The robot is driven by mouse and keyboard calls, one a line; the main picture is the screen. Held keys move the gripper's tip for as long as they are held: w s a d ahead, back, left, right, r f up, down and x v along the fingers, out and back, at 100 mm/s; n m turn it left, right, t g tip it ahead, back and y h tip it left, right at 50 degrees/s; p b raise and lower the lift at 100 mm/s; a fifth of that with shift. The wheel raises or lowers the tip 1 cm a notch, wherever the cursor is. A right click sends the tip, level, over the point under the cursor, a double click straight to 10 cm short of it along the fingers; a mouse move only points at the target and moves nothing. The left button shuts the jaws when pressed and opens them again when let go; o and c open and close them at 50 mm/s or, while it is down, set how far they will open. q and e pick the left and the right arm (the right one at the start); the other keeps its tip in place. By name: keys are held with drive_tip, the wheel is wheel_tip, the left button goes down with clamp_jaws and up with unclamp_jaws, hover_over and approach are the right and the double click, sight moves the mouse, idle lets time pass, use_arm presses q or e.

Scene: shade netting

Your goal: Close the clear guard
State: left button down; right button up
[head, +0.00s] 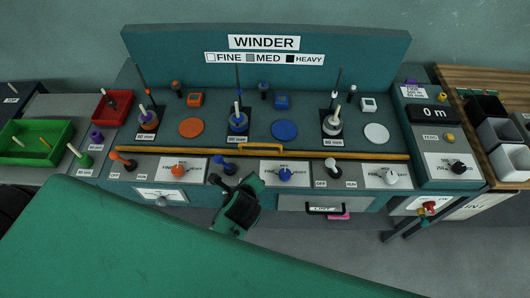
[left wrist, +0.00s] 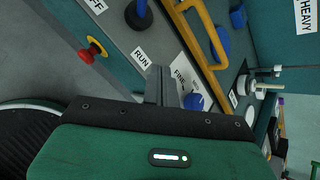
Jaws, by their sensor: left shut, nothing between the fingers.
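The clear guard's see-through panel is hard to make out. A yellow bar (head: 258,153) with a raised handle-like section in its middle runs across the winder console (head: 300,115), in front of the spindles, and seems to be part of the guard. In the left wrist view the yellow bar (left wrist: 203,35) passes beyond my fingers. My left gripper (head: 238,190) is shut and empty, at the console's front edge below the bar and apart from it. In the left wrist view its fingertips (left wrist: 160,78) are near the RUN label and blue knob (left wrist: 195,101). My right gripper is not in view.
Switches and knobs, including an orange knob (head: 178,170) and a white knob (head: 390,177), line the console's front strip. A red stop button (left wrist: 97,50) is close by in the left wrist view. A green tray (head: 38,140) stands left; grey bins (head: 508,160) stand right.

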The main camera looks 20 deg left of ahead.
use_arm(q)
drive_tip(key=w+d+m+t, duration=0.1)
drive_tip(key=w+m, duration=0.1)
drive_tip(key=m, duration=0.1)
drive_tip(key=w+d+r+m+t, duration=0.1)
drive_tip(key=m, duration=0.2)
drive_tip(key=w+d+r+m, duration=0.1)
drive_tip(key=w+d+m, duration=0.1)
drive_tip(key=m, duration=0.1)
drive_tip(key=shift+w+t, duration=0.35)
drive_tip(key=shift+t, duration=0.05)
drive_tip(key=p+x, duration=0.1)
drive_tip(key=x, duration=0.6)
drive_tip(key=shift+w+a+f, duration=0.2)
drive_tip(key=shift+a+f, duration=0.05)
drive_tip(key=shift+x, duration=0.75)
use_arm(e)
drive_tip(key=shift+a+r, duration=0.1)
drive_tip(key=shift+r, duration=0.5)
